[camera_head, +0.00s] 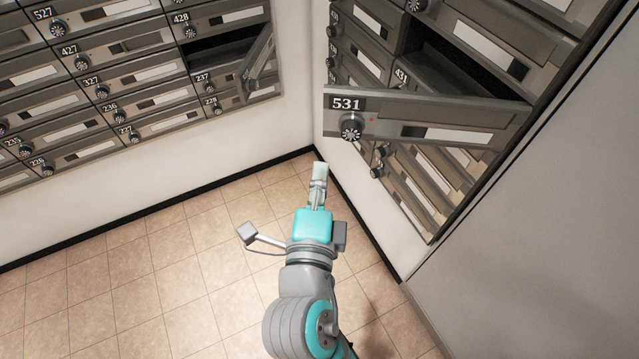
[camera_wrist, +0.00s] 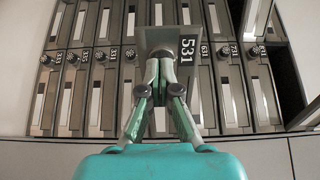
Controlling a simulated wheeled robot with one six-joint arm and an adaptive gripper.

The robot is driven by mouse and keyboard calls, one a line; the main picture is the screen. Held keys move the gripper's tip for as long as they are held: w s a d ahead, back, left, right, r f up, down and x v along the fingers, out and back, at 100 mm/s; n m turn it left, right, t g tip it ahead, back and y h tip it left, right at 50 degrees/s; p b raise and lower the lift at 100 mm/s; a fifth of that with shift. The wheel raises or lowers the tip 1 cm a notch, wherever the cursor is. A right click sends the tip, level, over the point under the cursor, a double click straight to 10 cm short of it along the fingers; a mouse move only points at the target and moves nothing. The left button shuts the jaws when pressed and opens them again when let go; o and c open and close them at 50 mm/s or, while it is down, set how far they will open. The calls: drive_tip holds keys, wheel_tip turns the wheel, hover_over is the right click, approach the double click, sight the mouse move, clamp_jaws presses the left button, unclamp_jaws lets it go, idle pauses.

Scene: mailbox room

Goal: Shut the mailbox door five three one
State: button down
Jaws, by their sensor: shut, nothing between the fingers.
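The mailbox door 531 (camera_head: 415,118) stands swung open from the right-hand bank, its numbered end and round black knob (camera_head: 351,127) jutting into the room. Behind it is a dark open compartment (camera_head: 455,68). My gripper (camera_head: 318,168) is shut and empty, just below and left of the knob in the head view. In the wrist view, the door (camera_wrist: 188,50) shows edge-on with its 531 label, and my gripper (camera_wrist: 160,58) overlaps its knob end. The fingers partly hide the knob there, and I cannot tell whether they touch it.
Other closed mailbox doors fill the right bank (camera_head: 440,190) below door 531. On the left bank, another small door (camera_head: 260,62) hangs open beside a dark compartment. A plain grey panel (camera_head: 540,210) stands at the right. The tiled floor (camera_head: 150,290) to the left is clear.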

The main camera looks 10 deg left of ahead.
sight(327, 122)
drive_tip(key=w, duration=0.9)
drive_tip(key=shift+w+a, duration=0.15)
drive_tip(key=shift+w, duration=0.25)
drive_tip(key=shift+w, duration=0.1)
